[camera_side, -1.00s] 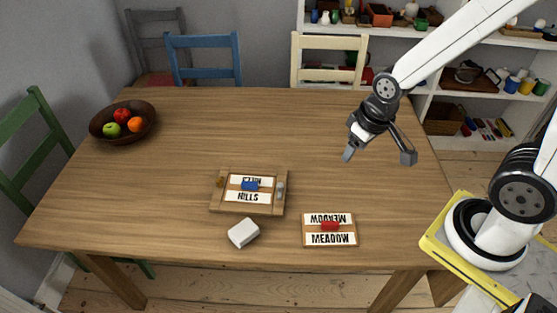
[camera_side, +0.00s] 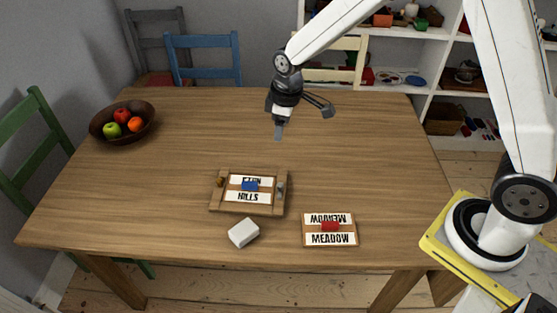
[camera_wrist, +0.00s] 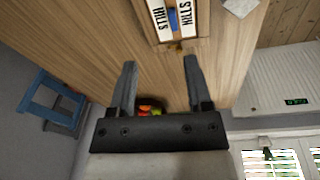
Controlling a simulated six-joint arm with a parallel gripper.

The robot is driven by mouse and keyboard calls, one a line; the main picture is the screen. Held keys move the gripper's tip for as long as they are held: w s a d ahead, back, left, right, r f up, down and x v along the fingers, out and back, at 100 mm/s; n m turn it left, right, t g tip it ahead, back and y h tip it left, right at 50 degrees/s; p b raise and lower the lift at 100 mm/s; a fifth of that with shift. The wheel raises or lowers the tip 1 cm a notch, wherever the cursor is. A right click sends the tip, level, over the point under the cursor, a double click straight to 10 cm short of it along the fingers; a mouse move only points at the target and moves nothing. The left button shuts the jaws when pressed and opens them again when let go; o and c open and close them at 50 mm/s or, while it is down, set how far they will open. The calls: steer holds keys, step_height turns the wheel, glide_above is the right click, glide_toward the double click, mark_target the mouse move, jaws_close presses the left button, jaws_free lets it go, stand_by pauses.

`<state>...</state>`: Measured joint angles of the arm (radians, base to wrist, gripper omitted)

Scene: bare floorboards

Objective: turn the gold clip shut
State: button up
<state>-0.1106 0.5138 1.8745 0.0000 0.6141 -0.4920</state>
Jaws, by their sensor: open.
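The gold clip (camera_side: 220,182) sits on the left edge of a wooden frame (camera_side: 246,209). The frame holds a HILLS board (camera_side: 238,197) with a blue handle (camera_side: 250,186). In the wrist view the gold clip (camera_wrist: 179,46) is small, at the near end of the frame; I cannot tell which way it is turned. A grey clip (camera_side: 281,188) is on the frame's right edge. My gripper (camera_side: 303,121) is open and empty, above the table behind the frame. Its two fingers also show apart in the wrist view (camera_wrist: 160,63).
A MEADOW board (camera_side: 329,239) with a red handle lies right of the frame. A white block (camera_side: 243,233) lies in front of the frame. A fruit bowl (camera_side: 98,131) stands at the far left. The table behind the frame is clear.

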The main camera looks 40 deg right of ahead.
steer(key=w+a+f+n, duration=0.5)
steer(key=w+a+f, duration=0.1)
steer(key=w, duration=0.3)
steer(key=n+g, duration=0.2)
steer(key=n, duration=0.3)
glide_toward(219, 180)
steer(key=shift+s+d+f, duration=0.15)
steer(key=shift+s+d, duration=0.05)
steer(key=shift+s, duration=0.05)
steer(key=shift+w+a+f, duration=0.15)
steer(key=shift+a+f, duration=0.2)
steer(key=shift+f, duration=0.1)
steer(key=shift+f, duration=0.1)
steer(key=shift+f, duration=3.8)
jaws_close()
